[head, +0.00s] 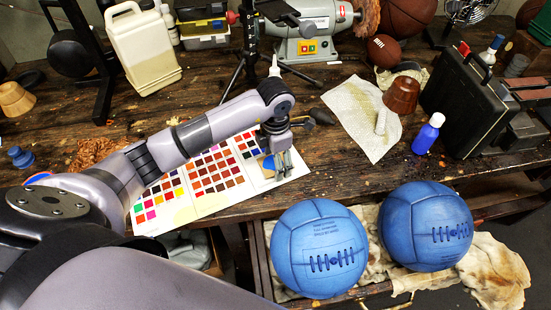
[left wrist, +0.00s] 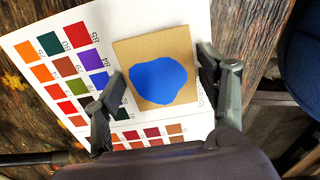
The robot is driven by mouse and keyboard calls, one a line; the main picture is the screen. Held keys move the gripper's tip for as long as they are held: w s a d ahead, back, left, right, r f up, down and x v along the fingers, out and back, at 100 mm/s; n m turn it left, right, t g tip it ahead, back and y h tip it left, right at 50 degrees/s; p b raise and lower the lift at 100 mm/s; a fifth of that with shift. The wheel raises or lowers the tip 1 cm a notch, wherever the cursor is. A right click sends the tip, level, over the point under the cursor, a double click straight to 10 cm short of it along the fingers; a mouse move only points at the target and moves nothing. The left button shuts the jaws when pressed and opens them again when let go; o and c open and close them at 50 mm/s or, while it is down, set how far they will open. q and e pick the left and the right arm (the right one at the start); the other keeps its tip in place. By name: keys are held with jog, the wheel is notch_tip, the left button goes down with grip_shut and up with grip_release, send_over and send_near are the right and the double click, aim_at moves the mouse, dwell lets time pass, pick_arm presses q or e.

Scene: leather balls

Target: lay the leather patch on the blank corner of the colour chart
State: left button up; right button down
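The leather patch is a tan square (left wrist: 130,58) with a blue blob on its face. In the left wrist view it lies flat over the white corner of the colour chart (left wrist: 40,40), beside the colour squares; whether it touches the paper all over I cannot tell. In the head view its blue part (head: 267,165) shows beside my left gripper (head: 281,172), which points down at the chart (head: 172,213). In the left wrist view, my left gripper (left wrist: 163,78) has its fingers spread on either side of the patch, the left one close to its edge. My right gripper is not in view.
Two blue laced leather balls (head: 318,248) (head: 427,226) sit in front of the bench. A white jug (head: 143,48) and grinder (head: 308,35) are behind.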

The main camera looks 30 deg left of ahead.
pick_arm(q)
jog(key=shift+o, duration=1)
jog(key=shift+r, duration=0.25)
jog(key=shift+w+r, duration=0.1)
jog(key=shift+r, duration=0.25)
notch_tip(320, 180, up, 11)
jog(key=b, duration=0.2)
